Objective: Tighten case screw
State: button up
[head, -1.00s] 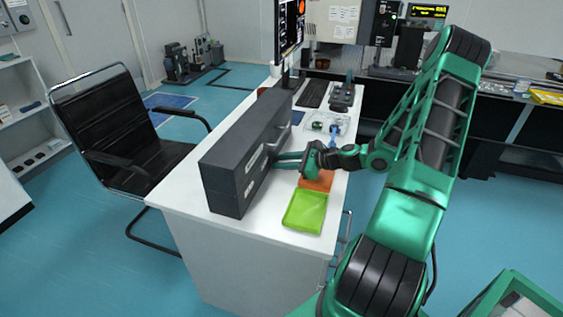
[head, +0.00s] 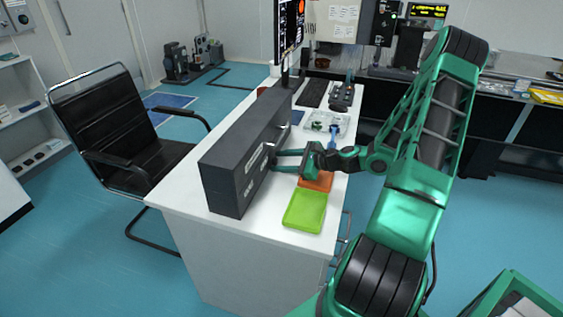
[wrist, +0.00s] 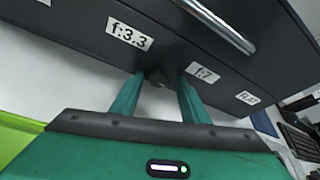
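The dark grey case (head: 240,165) stands upright on the white desk, and its face with white labels is toward my gripper. In the wrist view the case (wrist: 85,25) fills the top, with labels reading f:3.3, f:7 and one further right. A small dark screw head or knob (wrist: 157,76) sits at the case's lower edge, between those first two labels. My gripper (head: 277,160) is at the case's face. In the wrist view its two green fingers (wrist: 158,80) stand apart on either side of the knob, with visible gaps. Finger contact with the case is unclear.
A green tray (head: 305,212) and an orange tray (head: 318,181) lie on the desk (head: 262,222) below my gripper. A clear tray (head: 327,123) with small items, a keyboard (head: 314,93) and a monitor stand further back. A black chair (head: 118,130) is left of the desk.

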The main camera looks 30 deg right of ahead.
jog(key=v, duration=1)
jog(key=shift+s+d, duration=0.25)
jog(key=shift+s, duration=0.05)
jog(key=shift+w+d+r+m+g+y, duration=0.1)
jog(key=shift+w+d+m+g+y, duration=0.2)
jog(key=shift+w+d+m+y, duration=0.7)
jog(key=shift+d+m+g+y, duration=0.2)
jog(key=shift+m+g+y, duration=0.25)
jog(key=shift+m, duration=0.65)
jog(key=shift+w+d+m+g+y, duration=0.15)
jog(key=shift+m+g+y, duration=0.1)
jog(key=shift+m+g, duration=0.35)
jog(key=x, duration=1)
jog(key=shift+w+a, duration=0.25)
jog(key=shift+a, duration=0.05)
